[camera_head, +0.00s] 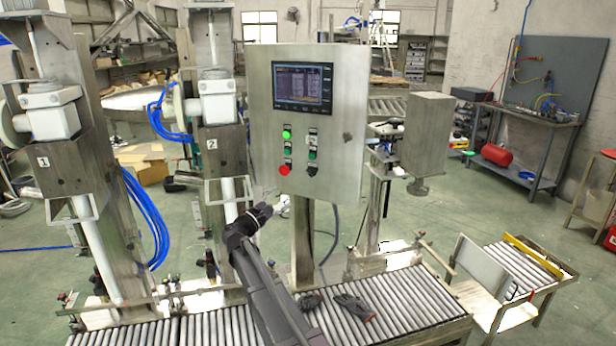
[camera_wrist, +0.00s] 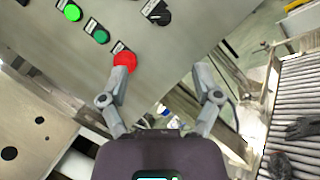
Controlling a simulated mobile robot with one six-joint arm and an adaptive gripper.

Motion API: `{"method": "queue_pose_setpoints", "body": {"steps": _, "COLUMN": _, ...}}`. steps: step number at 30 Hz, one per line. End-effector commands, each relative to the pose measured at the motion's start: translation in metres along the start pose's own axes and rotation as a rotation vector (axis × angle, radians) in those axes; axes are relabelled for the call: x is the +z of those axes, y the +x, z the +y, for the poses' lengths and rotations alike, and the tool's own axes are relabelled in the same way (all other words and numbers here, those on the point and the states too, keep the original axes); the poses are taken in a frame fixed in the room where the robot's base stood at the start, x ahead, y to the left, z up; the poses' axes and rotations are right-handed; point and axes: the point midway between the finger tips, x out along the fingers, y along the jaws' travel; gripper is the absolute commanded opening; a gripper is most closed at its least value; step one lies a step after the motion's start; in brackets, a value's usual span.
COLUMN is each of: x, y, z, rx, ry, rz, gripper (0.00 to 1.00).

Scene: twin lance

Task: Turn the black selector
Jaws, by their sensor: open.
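The black selector (camera_head: 311,171) is at the bottom of the right column of controls on the grey control panel (camera_head: 345,165). In the wrist view the selector (camera_wrist: 160,17) is near the top edge, a round black knob beside a small label. My gripper (camera_head: 279,207) is below and left of the panel's lower edge in the head view. In the wrist view my gripper (camera_wrist: 161,75) is open and empty, its two fingers spread below the selector. The left fingertip overlaps the lower edge of the red button (camera_wrist: 124,60); contact cannot be told.
A lit green button (camera_wrist: 72,12) and a darker green button (camera_wrist: 101,36) line up with the red one. A screen (camera_head: 302,86) sits above the controls. Roller conveyors (camera_head: 405,304) run below, with black gloves (camera_head: 354,306) on them. Blue hoses (camera_head: 143,215) hang at left.

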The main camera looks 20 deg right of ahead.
Motion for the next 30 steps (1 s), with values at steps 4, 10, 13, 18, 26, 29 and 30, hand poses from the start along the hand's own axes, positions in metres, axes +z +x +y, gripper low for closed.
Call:
{"method": "queue_pose_setpoints", "body": {"steps": 4, "x": 0.000, "y": 0.005, "z": 0.000, "rx": -0.001, "ry": 0.000, "rz": -0.001, "gripper": 0.81}}
{"method": "queue_pose_setpoints", "body": {"steps": 10, "x": 0.000, "y": 0.021, "z": 0.001, "rx": -0.002, "ry": 0.000, "rz": 0.000, "gripper": 0.81}}
{"method": "queue_pose_setpoints", "body": {"steps": 13, "x": 0.001, "y": 0.035, "z": 0.001, "rx": -0.002, "ry": 0.000, "rz": -0.001, "gripper": 0.81}}
{"method": "queue_pose_setpoints", "body": {"steps": 18, "x": 0.001, "y": 0.060, "z": 0.002, "rx": -0.002, "ry": 0.001, "rz": -0.001, "gripper": 0.81}}
{"method": "queue_pose_setpoints", "body": {"steps": 26, "x": 0.000, "y": 0.100, "z": 0.002, "rx": -0.002, "ry": 0.000, "rz": -0.001, "gripper": 0.81}}
{"method": "queue_pose_setpoints", "body": {"steps": 29, "x": 0.000, "y": 0.113, "z": 0.001, "rx": -0.001, "ry": 0.000, "rz": 0.000, "gripper": 0.81}}
{"method": "queue_pose_setpoints", "body": {"steps": 30, "x": 0.000, "y": 0.118, "z": 0.001, "rx": -0.002, "ry": 0.000, "rz": -0.001, "gripper": 0.81}}
